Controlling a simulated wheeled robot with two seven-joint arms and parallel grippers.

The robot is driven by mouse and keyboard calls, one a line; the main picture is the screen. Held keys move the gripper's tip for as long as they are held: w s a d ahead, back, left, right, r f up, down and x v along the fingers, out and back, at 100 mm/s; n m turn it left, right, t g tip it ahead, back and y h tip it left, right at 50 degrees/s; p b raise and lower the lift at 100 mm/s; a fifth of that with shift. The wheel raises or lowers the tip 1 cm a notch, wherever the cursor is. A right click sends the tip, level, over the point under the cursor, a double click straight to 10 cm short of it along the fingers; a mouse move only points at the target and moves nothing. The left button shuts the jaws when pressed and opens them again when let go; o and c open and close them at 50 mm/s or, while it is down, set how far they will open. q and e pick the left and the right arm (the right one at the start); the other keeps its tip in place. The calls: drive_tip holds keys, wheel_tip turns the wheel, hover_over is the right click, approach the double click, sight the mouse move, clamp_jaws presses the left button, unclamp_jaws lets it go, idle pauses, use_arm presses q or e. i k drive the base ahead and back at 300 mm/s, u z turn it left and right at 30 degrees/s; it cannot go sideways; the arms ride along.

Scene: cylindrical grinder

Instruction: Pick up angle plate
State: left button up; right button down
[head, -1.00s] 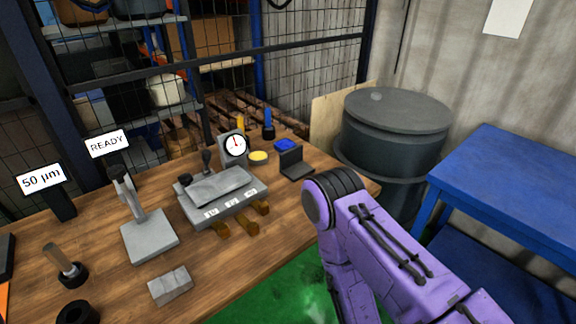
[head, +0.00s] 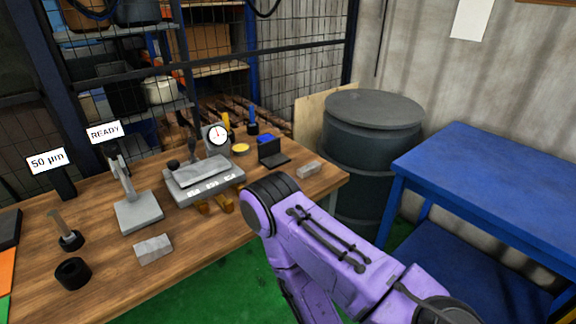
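The angle plate (head: 271,154) looks like a small dark L-shaped piece, with one upright face and one flat foot. It stands on the wooden workbench (head: 228,240) near its right end, in the head view. A purple arm of mine rises from the lower right, its dark rounded joint in front of the bench edge and below the angle plate, apart from it. No gripper fingers show on this arm. My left gripper is out of view too.
A dark drum (head: 372,130) and a blue table (head: 490,180) stand to the right of the bench.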

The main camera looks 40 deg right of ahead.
sight(270, 156)
drive_tip(key=k, duration=0.25)
drive_tip(key=z, duration=1.1)
